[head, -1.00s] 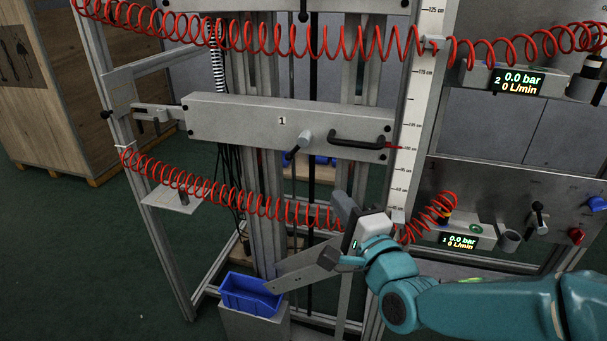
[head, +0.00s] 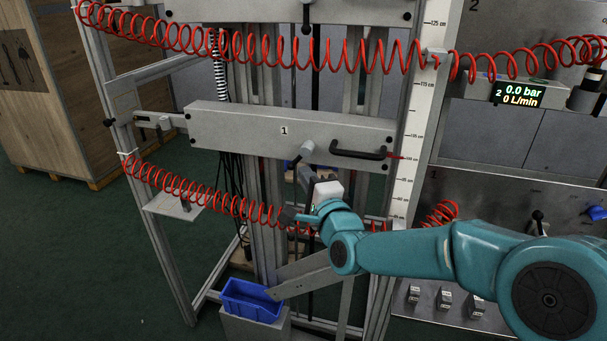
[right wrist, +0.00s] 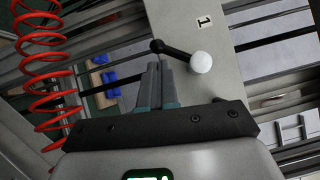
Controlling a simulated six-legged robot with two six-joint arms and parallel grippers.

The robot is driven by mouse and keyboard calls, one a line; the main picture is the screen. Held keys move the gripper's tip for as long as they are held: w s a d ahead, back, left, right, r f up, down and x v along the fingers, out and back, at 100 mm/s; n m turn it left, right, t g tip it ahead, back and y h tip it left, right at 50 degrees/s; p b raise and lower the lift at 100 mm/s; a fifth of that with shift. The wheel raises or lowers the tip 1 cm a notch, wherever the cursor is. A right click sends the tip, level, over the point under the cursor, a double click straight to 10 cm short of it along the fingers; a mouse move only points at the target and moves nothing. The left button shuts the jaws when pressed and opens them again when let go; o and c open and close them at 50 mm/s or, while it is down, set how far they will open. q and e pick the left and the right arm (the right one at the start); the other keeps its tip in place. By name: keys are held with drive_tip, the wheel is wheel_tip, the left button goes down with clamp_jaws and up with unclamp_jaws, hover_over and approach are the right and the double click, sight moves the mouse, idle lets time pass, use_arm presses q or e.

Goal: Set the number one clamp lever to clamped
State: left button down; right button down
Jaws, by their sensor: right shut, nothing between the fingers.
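The number one clamp lever (head: 307,148) is on the grey crossbeam marked 1 (head: 235,122). It has a pale round hub and a black arm slanting down and left in the head view. In the right wrist view the lever's black arm (right wrist: 177,50) ends in a black knob and meets the pale hub. My right gripper (head: 303,170) is just below the lever in the head view. In the right wrist view its fingers (right wrist: 158,72) are together and empty, close to the knob. I cannot tell whether they touch it. My left gripper is not in view.
A black handle (head: 358,154) is right of the lever on the beam. A red coiled hose (head: 200,195) hangs left of and behind my right gripper. A scale (head: 412,130) stands upright at the right. A blue bin (head: 250,300) sits below.

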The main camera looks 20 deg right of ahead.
sight(289, 169)
drive_tip(key=shift+w+a, duration=0.3)
drive_tip(key=shift+w, duration=0.05)
